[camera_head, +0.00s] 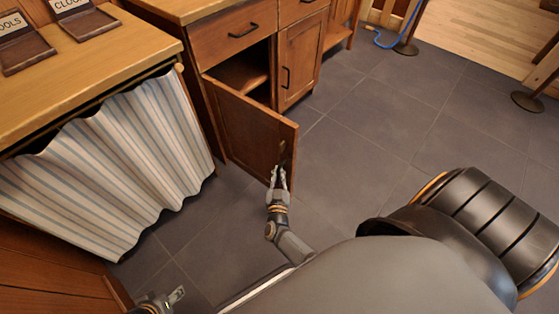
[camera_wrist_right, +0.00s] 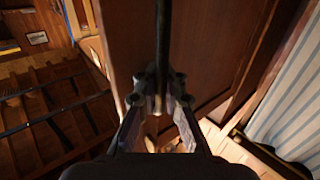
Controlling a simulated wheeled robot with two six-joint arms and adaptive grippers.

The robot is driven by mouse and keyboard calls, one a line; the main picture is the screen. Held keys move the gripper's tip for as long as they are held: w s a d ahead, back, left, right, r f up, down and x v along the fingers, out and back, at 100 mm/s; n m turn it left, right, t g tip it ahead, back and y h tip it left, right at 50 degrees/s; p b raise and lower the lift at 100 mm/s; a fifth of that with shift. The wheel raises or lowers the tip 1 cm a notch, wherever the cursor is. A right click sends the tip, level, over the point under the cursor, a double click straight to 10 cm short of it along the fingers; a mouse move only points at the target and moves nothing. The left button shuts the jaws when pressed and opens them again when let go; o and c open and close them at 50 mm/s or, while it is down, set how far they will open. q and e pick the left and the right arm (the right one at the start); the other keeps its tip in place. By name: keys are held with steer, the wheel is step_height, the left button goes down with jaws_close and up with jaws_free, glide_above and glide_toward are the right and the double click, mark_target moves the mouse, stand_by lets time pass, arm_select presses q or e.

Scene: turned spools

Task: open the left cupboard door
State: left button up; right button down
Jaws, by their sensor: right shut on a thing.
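The left cupboard door (camera_head: 245,128), a brown wooden panel, stands swung out from the cabinet, and part of the dark inside (camera_head: 243,72) shows behind it. My right gripper (camera_head: 278,174) is at the door's free edge, shut on the door handle. The dark handle bar (camera_wrist_right: 163,40) runs down between the fingers of my right gripper (camera_wrist_right: 158,104) in the right wrist view. The fingers hide the gripped part. My left gripper (camera_head: 177,296) is low at the left of the head view, apart from the door; its jaws are too small to read.
The right cupboard door (camera_head: 301,58) is closed, with a drawer (camera_head: 235,35) above the opening. A striped curtain (camera_head: 120,160) hangs under the wooden counter (camera_head: 100,70) at the left. The grey tiled floor (camera_head: 380,110) is clear to the right; stanchion bases (camera_head: 405,48) stand farther off.

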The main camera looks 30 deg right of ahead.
steer(key=shift+s+f, duration=0.25)
steer(key=shift+s, duration=0.1)
steer(key=c, duration=1.5)
jaws_free()
steer(key=shift+d+r, duration=0.1)
steer(key=shift+o, duration=0.4)
steer(key=shift+w+r, duration=0.1)
